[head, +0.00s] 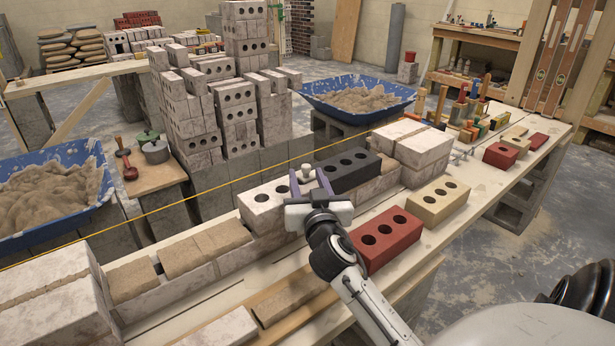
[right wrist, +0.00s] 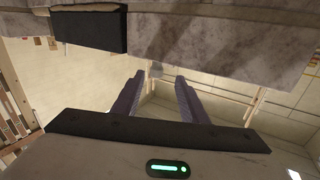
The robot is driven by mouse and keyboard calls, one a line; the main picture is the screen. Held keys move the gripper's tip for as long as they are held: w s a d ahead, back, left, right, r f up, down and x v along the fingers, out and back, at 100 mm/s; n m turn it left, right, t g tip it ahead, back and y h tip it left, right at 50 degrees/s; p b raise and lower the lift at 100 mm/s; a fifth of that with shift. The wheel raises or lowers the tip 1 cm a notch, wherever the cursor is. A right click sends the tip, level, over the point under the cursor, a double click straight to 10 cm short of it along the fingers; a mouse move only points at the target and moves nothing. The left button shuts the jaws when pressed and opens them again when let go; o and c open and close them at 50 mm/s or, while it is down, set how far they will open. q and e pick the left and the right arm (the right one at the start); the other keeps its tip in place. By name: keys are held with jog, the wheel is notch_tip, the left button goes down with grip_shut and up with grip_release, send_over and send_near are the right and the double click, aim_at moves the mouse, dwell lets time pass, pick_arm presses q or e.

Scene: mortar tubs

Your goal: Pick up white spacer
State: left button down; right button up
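A small pale piece, which looks like the white spacer (head: 306,171), shows at the brick course between a white holed brick (head: 262,203) and a black holed brick (head: 350,171). My right gripper (head: 311,184) is at this spot, its two purple fingers apart on either side of the pale piece. In the right wrist view the gripper (right wrist: 158,80) is open, and a small grey-white piece (right wrist: 157,70) shows between and just past its fingertips. I cannot tell whether the fingers touch it. My left gripper is not in view.
A red holed brick (head: 386,240) and a cream holed brick (head: 438,202) stand on the plank right of the course. A yellow string (head: 200,189) runs along the wall behind. Blue mortar tubs (head: 358,98) flank the brick stacks. Small tools crowd the far bench end.

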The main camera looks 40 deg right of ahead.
aim_at(307, 171)
jog(key=x, duration=0.5)
jog(key=shift+s+d+f, duration=0.1)
jog(key=shift+d+f, duration=0.05)
jog(key=shift+d, duration=0.2)
grip_shut()
